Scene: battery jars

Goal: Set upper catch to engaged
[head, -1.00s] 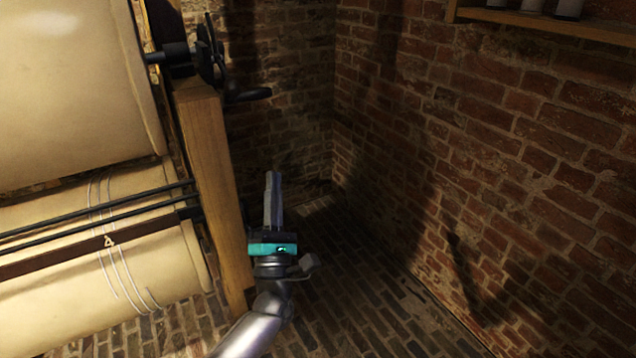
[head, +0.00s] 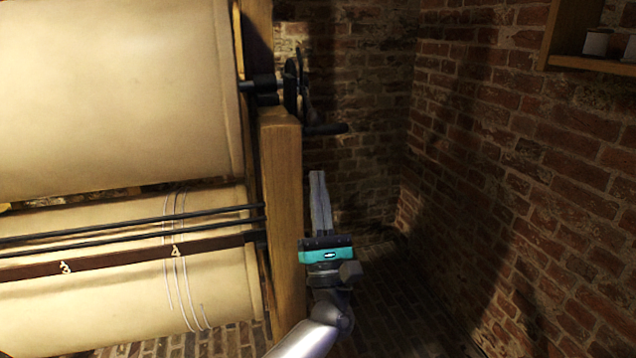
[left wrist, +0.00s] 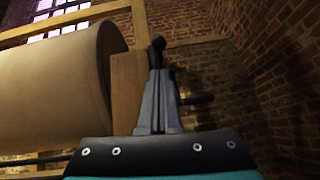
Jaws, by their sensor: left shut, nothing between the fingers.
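My left gripper (head: 319,187) is shut and empty, upright in front of the wooden post's right side in the head view. It also shows in the left wrist view (left wrist: 157,75), fingers together. A black wheel-like mechanism (head: 296,85) with a dark handle (head: 325,129) sits at the top of the wooden post (head: 283,200), above and behind my fingertips. In the left wrist view the handle (left wrist: 197,99) sticks out to the right behind the fingers, which hide part of the mechanism. I cannot tell which part is the upper catch, or its setting. My right gripper is not in view.
A large cream upper roller (head: 115,95) and lower roller (head: 110,290) lie left of the post. Dark rods (head: 130,228) and a numbered bar (head: 120,259) run between them. A brick wall (head: 530,190) and a shelf (head: 590,66) stand right. Brick floor lies below.

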